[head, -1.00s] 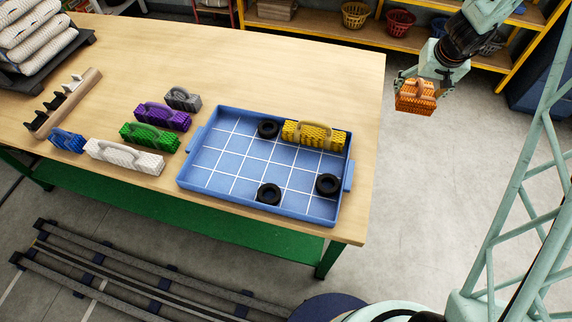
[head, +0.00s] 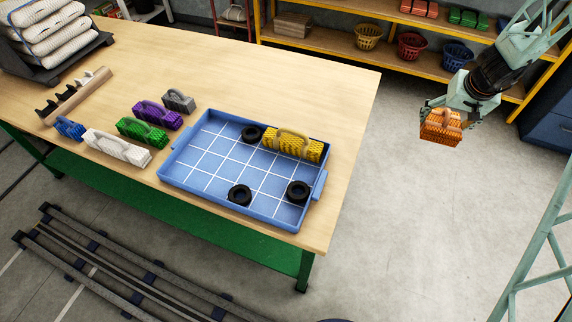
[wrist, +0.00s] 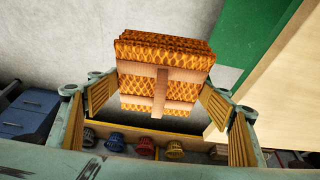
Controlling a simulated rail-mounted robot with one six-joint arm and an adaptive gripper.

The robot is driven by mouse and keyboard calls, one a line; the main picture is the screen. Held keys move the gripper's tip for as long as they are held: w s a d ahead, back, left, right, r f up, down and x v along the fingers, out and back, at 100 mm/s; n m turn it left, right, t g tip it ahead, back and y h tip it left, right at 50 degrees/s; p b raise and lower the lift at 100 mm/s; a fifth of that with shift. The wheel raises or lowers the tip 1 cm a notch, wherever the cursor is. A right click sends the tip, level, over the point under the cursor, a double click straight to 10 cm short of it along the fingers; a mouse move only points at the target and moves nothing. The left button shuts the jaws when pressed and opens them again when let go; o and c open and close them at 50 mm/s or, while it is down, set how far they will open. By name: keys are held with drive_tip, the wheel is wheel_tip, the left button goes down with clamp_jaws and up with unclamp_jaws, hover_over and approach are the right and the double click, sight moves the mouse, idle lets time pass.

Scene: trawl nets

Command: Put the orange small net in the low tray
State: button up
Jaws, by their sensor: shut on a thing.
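The orange small net (head: 440,127) is a woven block with a handle strap. My gripper (head: 452,112) is shut on it and holds it in the air over the floor, to the right of the table and apart from it. In the wrist view the orange net (wrist: 165,75) sits between the two finger pads. The low tray (head: 172,165) is blue with white grid lines and lies on the table's right part. It holds a yellow net (head: 291,147) at the back right and three black rings, one at the back (head: 251,134) and two near the front.
Left of the tray on the wooden table (head: 250,70) stand grey, purple, green, white (head: 117,148) and blue nets. A rack with dark hooks (head: 75,98) and a stack of pale rolls are farther left. Yellow shelves with baskets (head: 411,46) stand behind. The tray's middle squares are clear.

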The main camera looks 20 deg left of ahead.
drive_tip(key=shift+d, duration=0.2)
drive_tip(key=shift+a, duration=0.1)
drive_tip(key=s+a+r+n+g+y+b, duration=0.1)
drive_tip(key=s+a+r+n, duration=0.2)
drive_tip(key=a, duration=1.3)
drive_tip(key=s+a+r+n+y, duration=0.1)
drive_tip(key=s+a+n+y, duration=0.3)
drive_tip(key=a, duration=1.2)
drive_tip(key=s+a+r+n+g+h+b, duration=0.1)
drive_tip(key=s+a+n, duration=0.25)
drive_tip(key=a, duration=1.35)
drive_tip(key=s+a+f+n+g+b, duration=0.1)
drive_tip(key=s+a+f+n, duration=0.1)
drive_tip(key=s+a, duration=0.9)
drive_tip(key=s+a+f+n+g, duration=0.1)
drive_tip(key=s+a+n, duration=0.4)
drive_tip(key=s+a, duration=0.6)
drive_tip(key=s+f, duration=0.1)
drive_tip(key=s, duration=0.5)
drive_tip(key=shift+a+f+y+b, duration=0.3)
drive_tip(key=shift+f+b, duration=0.05)
drive_tip(key=shift+f, duration=0.05)
